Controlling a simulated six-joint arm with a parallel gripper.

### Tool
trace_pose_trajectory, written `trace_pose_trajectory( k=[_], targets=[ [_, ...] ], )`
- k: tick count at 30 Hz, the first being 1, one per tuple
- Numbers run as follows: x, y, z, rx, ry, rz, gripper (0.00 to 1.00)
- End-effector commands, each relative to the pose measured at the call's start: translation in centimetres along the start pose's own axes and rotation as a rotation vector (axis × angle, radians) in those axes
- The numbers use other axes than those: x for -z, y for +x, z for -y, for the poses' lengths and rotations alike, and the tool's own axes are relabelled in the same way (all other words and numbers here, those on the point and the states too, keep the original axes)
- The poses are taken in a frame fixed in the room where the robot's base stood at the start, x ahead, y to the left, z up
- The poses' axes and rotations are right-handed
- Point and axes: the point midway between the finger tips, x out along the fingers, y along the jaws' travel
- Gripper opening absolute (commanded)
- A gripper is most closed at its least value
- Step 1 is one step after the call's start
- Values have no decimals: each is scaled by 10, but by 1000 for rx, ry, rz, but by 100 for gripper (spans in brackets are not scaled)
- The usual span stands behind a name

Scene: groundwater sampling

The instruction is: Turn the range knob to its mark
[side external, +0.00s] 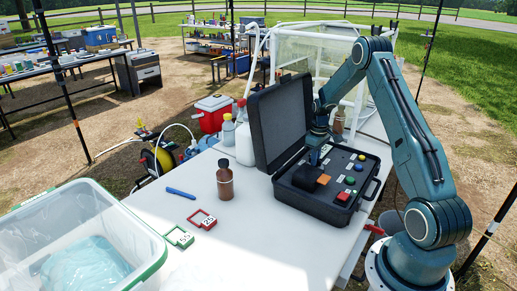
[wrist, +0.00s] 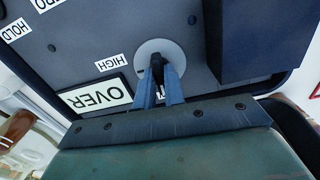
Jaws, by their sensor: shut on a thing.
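The range knob (wrist: 157,62) is a small dark knob on a round pale grey dial plate (wrist: 178,50), seen upside down in the wrist view. My gripper (wrist: 158,72) is shut on the knob, with a blue finger on each side. A HIGH label (wrist: 114,63) is beside the dial. Another label is mostly hidden behind the fingers. A display (wrist: 97,98) reads OVER. In the side external view my gripper (side external: 316,150) reaches down into the open black case (side external: 330,205), and the knob cannot be made out there.
The case lid (side external: 281,120) stands open behind the panel. A brown bottle (side external: 225,184), a blue marker (side external: 181,193) and red and green tags (side external: 202,219) lie or stand left of the case on the white table (side external: 270,255). A clear bin (side external: 80,245) is at front left.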

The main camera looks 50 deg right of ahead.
Motion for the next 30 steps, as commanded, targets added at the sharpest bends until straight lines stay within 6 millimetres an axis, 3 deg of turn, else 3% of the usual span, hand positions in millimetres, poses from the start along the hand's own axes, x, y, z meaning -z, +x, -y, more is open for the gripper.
trace_pose_trajectory(
  k=[30],
  targets=[
    [0,-1,0,0,777,-1,0]
  ],
)
